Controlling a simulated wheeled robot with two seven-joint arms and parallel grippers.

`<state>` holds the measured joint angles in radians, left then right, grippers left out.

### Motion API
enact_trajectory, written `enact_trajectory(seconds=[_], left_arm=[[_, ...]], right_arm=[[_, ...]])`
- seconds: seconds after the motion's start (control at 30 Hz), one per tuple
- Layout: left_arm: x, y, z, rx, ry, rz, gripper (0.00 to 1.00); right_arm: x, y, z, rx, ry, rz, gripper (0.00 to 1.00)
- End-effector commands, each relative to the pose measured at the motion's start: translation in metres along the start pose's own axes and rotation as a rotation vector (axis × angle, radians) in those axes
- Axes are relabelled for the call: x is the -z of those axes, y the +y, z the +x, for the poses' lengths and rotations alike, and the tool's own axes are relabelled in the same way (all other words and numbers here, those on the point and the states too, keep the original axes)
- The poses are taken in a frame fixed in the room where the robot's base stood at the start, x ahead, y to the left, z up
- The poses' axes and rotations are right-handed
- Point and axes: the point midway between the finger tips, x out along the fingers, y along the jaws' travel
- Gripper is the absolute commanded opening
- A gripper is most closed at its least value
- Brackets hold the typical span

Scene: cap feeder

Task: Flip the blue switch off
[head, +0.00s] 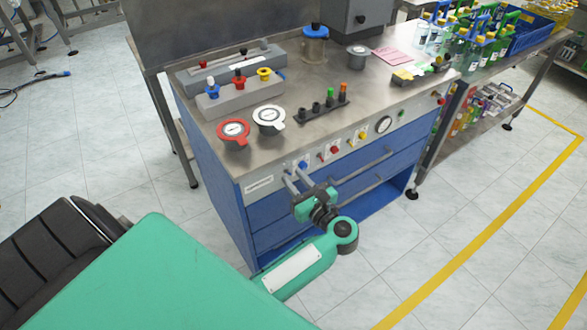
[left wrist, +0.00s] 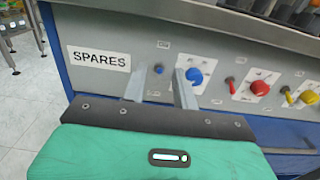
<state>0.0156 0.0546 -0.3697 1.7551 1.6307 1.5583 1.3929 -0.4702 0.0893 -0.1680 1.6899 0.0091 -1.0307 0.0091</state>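The small blue switch (left wrist: 159,69) sits on the grey front panel, right of the SPARES label. In the left wrist view it shows between my two fingers. Whether it is up or down is too small to tell. A larger blue knob (left wrist: 196,76) is just right of it, beside my right-hand finger. My left gripper (left wrist: 160,80) is open and empty, with a clear gap between its fingers, pointing at the panel. In the head view my left gripper (head: 294,178) is in front of the panel's left part; contact with the panel cannot be told. My right gripper is not in view.
A red lever (left wrist: 230,83) and red knob (left wrist: 260,87) are to the right, then a yellow lever (left wrist: 286,95) and yellow knob (left wrist: 309,97). Drawer handles (head: 362,165) stick out below the panel. Jars and fixtures stand on the bench top (head: 320,140).

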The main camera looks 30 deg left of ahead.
Motion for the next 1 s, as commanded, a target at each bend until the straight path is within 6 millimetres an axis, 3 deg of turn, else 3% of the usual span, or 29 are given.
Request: enact_trajectory(seconds=[0.43, 0.6, 0.97, 1.0], left_arm=[[0.0002, 0.0025, 0.0020, 0.000, 0.000, 0.001, 0.29], [0.0002, 0.0025, 0.0019, 0.000, 0.000, 0.001, 0.00], [0.0019, 0.0025, 0.0018, 0.000, -0.009, 0.001, 0.00], [0.0025, 0.0025, 0.0017, 0.000, -0.012, 0.001, 0.00]], right_arm=[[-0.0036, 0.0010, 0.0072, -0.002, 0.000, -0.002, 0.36], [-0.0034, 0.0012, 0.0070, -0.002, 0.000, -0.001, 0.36], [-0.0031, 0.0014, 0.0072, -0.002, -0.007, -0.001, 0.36], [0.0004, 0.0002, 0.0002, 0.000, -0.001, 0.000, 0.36]])
